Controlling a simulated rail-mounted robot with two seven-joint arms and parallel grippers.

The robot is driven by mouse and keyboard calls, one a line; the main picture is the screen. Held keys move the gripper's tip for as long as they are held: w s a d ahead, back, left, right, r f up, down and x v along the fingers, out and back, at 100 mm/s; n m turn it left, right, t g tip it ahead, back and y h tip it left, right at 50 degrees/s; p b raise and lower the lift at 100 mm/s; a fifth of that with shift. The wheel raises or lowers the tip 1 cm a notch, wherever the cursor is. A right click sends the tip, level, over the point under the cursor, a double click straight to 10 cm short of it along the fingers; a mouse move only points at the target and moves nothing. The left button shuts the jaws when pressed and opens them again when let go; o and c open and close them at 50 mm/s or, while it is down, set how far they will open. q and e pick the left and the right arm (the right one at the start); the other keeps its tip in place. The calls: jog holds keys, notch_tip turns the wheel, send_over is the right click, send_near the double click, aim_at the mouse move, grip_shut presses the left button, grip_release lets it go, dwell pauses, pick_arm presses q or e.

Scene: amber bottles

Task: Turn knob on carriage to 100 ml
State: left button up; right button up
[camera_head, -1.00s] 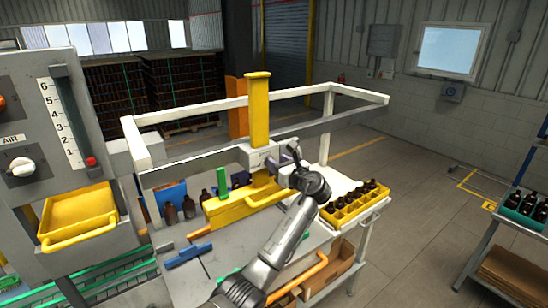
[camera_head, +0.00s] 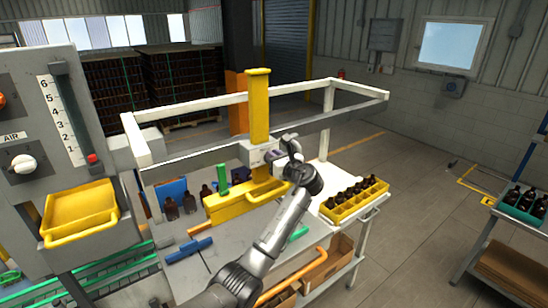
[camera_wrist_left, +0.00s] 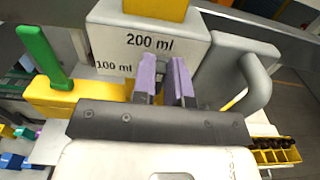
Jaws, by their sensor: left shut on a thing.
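The carriage (camera_head: 252,153) is a white box on the yellow column, on the rail in the middle of the head view. In the left wrist view the carriage (camera_wrist_left: 112,38) shows "200 ml" at the top and "100 ml" at the left. My left gripper (camera_head: 273,156) is at the carriage's front face. Its purple fingers (camera_wrist_left: 165,76) are shut on the grey knob (camera_wrist_left: 160,70), which shows only as a small part between them. The fingers and gripper body hide most of it, so I cannot tell which mark it points at. My right gripper is not in view.
A yellow block with a handle (camera_head: 232,208) and a green lever (camera_head: 222,178) sit below the carriage. Brown bottles stand behind at the left. A yellow crate (camera_head: 345,214) of bottles is at the right. A grey curved handle (camera_wrist_left: 258,85) is close beside the fingers.

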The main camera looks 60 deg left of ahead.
pick_arm(q)
grip_shut()
jog(key=shift+s+f+n+b, duration=0.3)
jog(key=shift+n+b, duration=1.5)
jog(key=shift+n, duration=1.15)
jog(key=shift+s+f+n+b, duration=0.3)
jog(key=shift+n+b, duration=1.55)
jog(key=shift+n, duration=1.15)
jog(key=shift+s+f+n+b, duration=0.3)
jog(key=shift+n+b, duration=1.5)
jog(key=shift+n, duration=1.15)
